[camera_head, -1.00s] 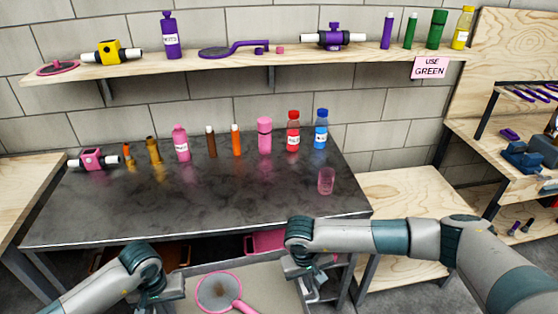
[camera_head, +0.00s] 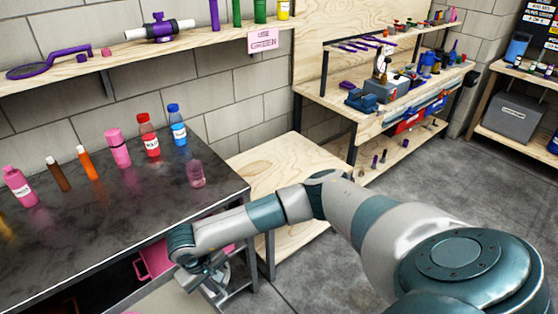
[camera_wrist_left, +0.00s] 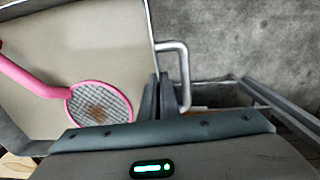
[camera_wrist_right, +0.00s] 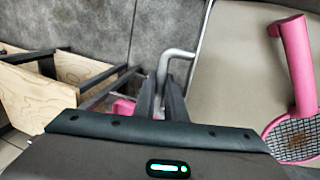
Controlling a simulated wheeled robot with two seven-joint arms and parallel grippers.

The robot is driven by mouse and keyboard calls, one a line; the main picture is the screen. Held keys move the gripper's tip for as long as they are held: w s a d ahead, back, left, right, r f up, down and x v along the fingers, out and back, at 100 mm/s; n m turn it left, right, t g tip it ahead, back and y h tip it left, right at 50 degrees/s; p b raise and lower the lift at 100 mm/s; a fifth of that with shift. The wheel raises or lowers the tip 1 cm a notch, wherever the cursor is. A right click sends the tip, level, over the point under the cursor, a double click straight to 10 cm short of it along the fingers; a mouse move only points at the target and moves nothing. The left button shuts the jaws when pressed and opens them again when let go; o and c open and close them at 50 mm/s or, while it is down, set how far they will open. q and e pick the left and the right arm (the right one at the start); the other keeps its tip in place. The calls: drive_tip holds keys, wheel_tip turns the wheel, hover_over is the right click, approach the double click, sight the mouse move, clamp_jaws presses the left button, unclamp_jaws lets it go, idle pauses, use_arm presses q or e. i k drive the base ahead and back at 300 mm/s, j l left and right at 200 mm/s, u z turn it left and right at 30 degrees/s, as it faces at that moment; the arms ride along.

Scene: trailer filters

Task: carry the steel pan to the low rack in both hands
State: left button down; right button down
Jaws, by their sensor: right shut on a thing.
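The steel pan (camera_head: 172,299) is a wide, shallow pan at the bottom edge of the head view, mostly cut off. A pink-handled round mesh strainer (camera_wrist_left: 98,103) lies inside it and also shows in the right wrist view (camera_wrist_right: 296,75). My right gripper (camera_head: 203,275) is shut on the pan's bent steel handle, seen close in the right wrist view (camera_wrist_right: 178,54).
The dark table (camera_head: 90,225) carries several bottles and a pink cup (camera_head: 196,174). A pink bin (camera_head: 153,260) sits beneath it. A cluttered wooden workbench (camera_head: 330,98) stands behind. Grey floor (camera_head: 450,165) is open to the right.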

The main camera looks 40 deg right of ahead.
sight(285, 180)
drive_tip(key=i+l+z, duration=0.15)
drive_tip(key=l, duration=0.2)
drive_tip(key=i+l+z, duration=0.15)
drive_tip(key=l+z, duration=0.2)
drive_tip(key=z, duration=0.15)
drive_tip(key=i+l+z, duration=0.2)
drive_tip(key=z, duration=0.25)
drive_tip(key=i+l+z, duration=0.25)
drive_tip(key=z, duration=0.25)
drive_tip(key=i+l+z, duration=0.15)
drive_tip(key=z, duration=0.35)
drive_tip(key=i+z, duration=0.55)
drive_tip(key=i+u, duration=0.35)
drive_tip(key=i+l+u, duration=0.1)
drive_tip(key=u, duration=0.25)
drive_tip(key=i+l+u, duration=0.1)
drive_tip(key=u, duration=0.25)
